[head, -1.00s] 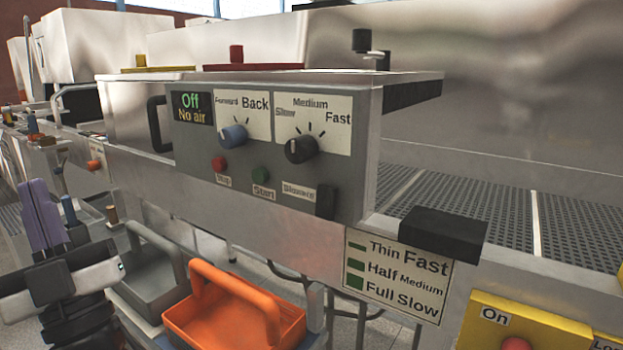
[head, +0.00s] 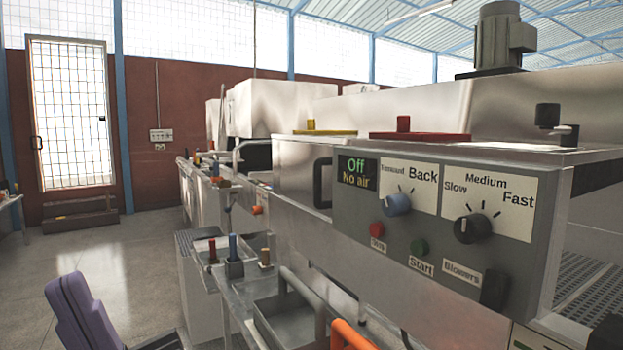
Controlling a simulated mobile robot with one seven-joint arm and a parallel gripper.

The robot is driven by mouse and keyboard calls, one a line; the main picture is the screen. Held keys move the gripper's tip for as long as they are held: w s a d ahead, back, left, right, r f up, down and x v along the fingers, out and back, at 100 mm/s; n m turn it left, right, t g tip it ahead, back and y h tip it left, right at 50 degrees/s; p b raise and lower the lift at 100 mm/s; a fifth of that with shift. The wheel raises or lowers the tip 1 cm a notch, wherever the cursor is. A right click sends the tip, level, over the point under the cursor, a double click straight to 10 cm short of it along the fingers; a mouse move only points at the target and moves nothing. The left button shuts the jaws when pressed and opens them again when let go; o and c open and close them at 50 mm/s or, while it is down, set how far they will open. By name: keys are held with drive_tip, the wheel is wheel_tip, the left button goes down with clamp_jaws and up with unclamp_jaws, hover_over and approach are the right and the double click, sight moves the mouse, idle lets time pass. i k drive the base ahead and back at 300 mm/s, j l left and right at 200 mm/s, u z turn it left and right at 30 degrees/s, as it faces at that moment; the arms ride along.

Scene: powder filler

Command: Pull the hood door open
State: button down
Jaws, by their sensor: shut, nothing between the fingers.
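A steel panel (head: 297,172) with an upright black handle (head: 322,183) stands just left of the machine's grey control panel. It looks closed; I cannot tell for sure whether it is the hood door. Farther back, a pale steel hood (head: 268,108) rises above the machine line, with a dark opening below it. My gripper (head: 72,290) shows its purple fingers at the bottom left. They are shut together and empty, well apart from the panel and its handle. The rest of my arm is mostly below the picture.
The control panel (head: 440,222) reads "Off, No air". A grey tray (head: 285,320) and the edge of an orange tray (head: 350,335) lie on the low shelf. Small coloured-handled tools (head: 233,255) stand beside it. The floor (head: 120,245) at left is open, up to a barred door (head: 70,120).

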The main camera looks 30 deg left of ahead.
sight(306, 169)
drive_tip(key=i+j, duration=0.3)
drive_tip(key=j, duration=0.15)
drive_tip(key=i+j, duration=0.25)
drive_tip(key=j, duration=0.2)
drive_tip(key=i+j, duration=0.3)
drive_tip(key=j, duration=0.15)
